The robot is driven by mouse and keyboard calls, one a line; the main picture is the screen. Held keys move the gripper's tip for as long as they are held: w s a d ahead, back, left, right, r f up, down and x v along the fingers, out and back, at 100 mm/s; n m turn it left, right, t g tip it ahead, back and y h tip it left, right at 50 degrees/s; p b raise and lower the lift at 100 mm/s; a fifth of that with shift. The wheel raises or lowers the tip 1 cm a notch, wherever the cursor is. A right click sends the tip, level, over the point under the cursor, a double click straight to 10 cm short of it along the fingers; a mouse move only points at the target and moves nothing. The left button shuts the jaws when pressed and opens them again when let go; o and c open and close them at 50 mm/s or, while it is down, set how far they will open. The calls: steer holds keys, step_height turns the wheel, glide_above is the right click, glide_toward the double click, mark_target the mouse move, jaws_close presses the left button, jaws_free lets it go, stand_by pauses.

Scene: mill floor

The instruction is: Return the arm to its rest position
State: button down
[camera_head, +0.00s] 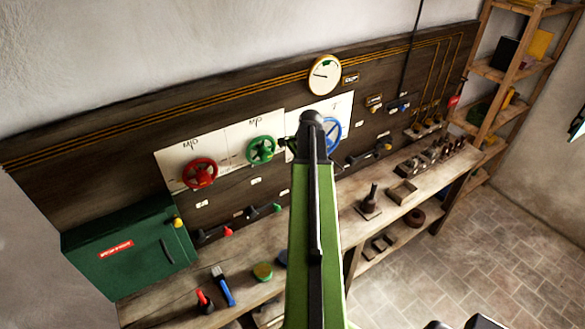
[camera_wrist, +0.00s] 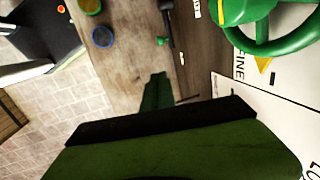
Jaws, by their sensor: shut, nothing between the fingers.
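My green arm rises through the middle of the head view and bends over at a dark joint near the blue handwheel (camera_head: 332,133). My gripper (camera_wrist: 157,92) shows in the wrist view as a narrow dark-green shape, shut and empty. It points toward the bench and board, apart from the green handwheel (camera_wrist: 270,35). In the head view the gripper is mostly hidden behind the arm. The green handwheel (camera_head: 260,150) is just left of the arm there, and the red handwheel (camera_head: 200,173) is farther left.
A dark board (camera_head: 120,130) carries a round gauge (camera_head: 324,75) and several levers. The wooden bench (camera_head: 335,215) below holds a blue-handled brush (camera_head: 222,287), round lids and small blocks. A green box (camera_head: 130,245) stands left, a shelf (camera_head: 500,75) right. Tiled floor (camera_head: 480,260) is open.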

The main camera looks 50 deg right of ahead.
stand_by(0.4)
steer(key=w+a+n+g, duration=0.1)
steer(key=w+a+n, duration=0.4)
steer(key=a, duration=0.6)
steer(key=w+a+n, duration=0.4)
steer(key=w+a, duration=0.2)
steer(key=a, duration=0.5)
steer(key=a+n+g, duration=0.1)
steer(key=a+n, duration=1.1)
steer(key=a, duration=1.6)
step_height(320, 180, down, 25)
steer(key=s+a+b, duration=0.1)
steer(key=s+b, duration=0.1)
steer(key=b, duration=2.2)
steer(key=shift+r+n+g, duration=0.2)
steer(key=shift+n+g, duration=0.2)
steer(key=shift+s, duration=0.1)
